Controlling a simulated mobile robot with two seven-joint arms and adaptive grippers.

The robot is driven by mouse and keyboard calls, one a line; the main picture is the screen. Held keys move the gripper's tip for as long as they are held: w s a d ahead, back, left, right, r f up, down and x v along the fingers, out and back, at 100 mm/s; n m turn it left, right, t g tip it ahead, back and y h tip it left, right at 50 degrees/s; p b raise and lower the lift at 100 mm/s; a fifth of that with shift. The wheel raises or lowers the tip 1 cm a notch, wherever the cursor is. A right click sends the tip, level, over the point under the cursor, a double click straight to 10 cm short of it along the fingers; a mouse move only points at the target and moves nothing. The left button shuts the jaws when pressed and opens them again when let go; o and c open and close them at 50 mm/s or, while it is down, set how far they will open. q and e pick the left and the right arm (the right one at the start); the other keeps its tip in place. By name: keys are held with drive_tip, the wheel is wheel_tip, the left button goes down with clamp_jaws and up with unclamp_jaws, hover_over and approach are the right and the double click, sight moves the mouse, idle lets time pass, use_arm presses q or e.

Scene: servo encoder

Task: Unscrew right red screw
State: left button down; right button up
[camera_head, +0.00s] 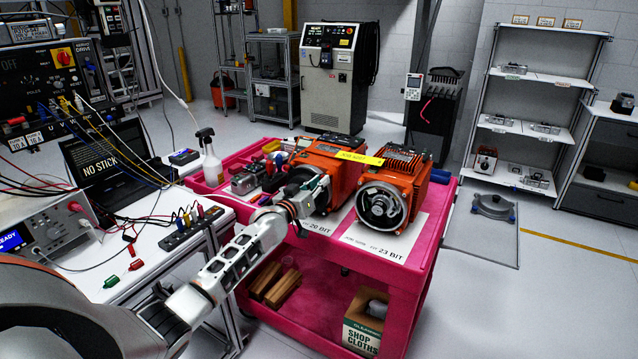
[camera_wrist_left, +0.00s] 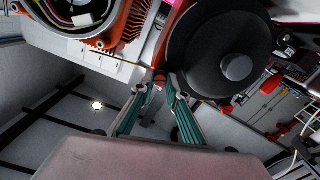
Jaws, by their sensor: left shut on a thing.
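Two orange servo motors stand on the pink cart, the left one (camera_head: 345,183) and the right one (camera_head: 410,185), whose round encoder end is open. My left gripper (camera_head: 323,186) is at the front of the left motor. In the left wrist view, my left gripper (camera_wrist_left: 159,82) has its green-padded fingers closed in at the tips on a small red screw (camera_wrist_left: 158,75). The screw is beside the large black round cover (camera_wrist_left: 225,55). The orange housing with the open encoder (camera_wrist_left: 85,15) is at upper left there. The screw cannot be made out in the head view. My right gripper is not in view.
The pink cart (camera_head: 432,275) also carries a spray bottle (camera_head: 210,160) and tools at its left. Paper labels (camera_head: 385,243) lie before the motors. A white bench (camera_head: 140,262) with cables and instruments stands at left. Open floor (camera_head: 540,290) is at right.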

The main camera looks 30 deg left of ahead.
use_arm(q)
drive_tip(key=n, duration=2.4)
drive_tip(key=shift+r, duration=0.4)
drive_tip(key=shift+n, duration=0.3)
drive_tip(key=c, duration=2.1)
unclamp_jaws()
drive_tip(key=shift+w, duration=0.1)
drive_tip(key=shift+o, duration=0.7)
drive_tip(key=shift+f, duration=0.2)
drive_tip(key=s, duration=1.2)
